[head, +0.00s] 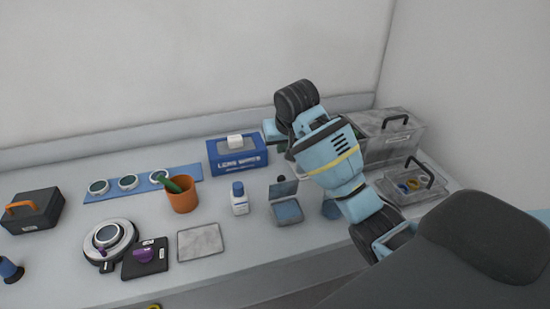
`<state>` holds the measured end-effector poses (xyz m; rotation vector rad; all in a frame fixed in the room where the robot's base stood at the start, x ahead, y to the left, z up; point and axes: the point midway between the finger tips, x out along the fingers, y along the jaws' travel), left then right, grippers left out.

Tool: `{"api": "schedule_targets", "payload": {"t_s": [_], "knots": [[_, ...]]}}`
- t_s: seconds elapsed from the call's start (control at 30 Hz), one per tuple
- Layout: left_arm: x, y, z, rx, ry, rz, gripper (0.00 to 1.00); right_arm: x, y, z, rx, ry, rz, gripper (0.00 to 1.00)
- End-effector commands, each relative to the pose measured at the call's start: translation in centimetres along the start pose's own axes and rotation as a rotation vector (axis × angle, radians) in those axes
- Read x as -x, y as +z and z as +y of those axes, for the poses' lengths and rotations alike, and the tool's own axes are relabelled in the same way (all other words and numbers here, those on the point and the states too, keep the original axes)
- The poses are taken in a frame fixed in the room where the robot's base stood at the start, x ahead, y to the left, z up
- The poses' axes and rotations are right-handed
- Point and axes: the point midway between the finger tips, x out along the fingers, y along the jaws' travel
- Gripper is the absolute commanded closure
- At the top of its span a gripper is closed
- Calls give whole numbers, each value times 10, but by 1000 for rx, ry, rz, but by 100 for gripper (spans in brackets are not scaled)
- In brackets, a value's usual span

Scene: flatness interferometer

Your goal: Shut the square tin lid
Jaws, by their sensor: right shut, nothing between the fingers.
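The square tin (288,210) is a small grey box with a blue-grey inside, standing on the bench right of the white bottle. Its lid (284,188) stands up, open, at the back edge of the tin. My right arm reaches in from the right and bends over the bench. The small dark tip of my right gripper (281,179) shows just above and behind the raised lid. It is shut and empty; most of it is hidden, and I cannot tell whether it touches the lid. My left gripper is not in view.
A white bottle (239,199) stands close left of the tin, with an orange cup (182,196) further left. A blue box (237,154) is behind. A grey plate (201,243) lies front left. Clear bins (390,140) stand at the right. Bench in front of the tin is clear.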

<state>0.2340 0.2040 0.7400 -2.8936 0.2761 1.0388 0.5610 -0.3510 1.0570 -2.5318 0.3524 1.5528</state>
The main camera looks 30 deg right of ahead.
Motion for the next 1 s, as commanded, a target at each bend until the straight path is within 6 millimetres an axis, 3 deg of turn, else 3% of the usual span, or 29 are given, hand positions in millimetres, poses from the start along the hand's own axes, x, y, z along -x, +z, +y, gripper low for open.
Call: {"api": "schedule_targets", "payload": {"t_s": [0.37,0.67,0.93,1.0], "knots": [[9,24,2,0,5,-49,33,-4,-2,0,-3,1,-1,100],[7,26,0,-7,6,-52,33,-52,0,1,-3,2,-5,100],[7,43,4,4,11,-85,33,-105,1,1,-2,3,-7,100],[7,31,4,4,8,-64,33,-95,7,0,-1,0,2,100]]}}
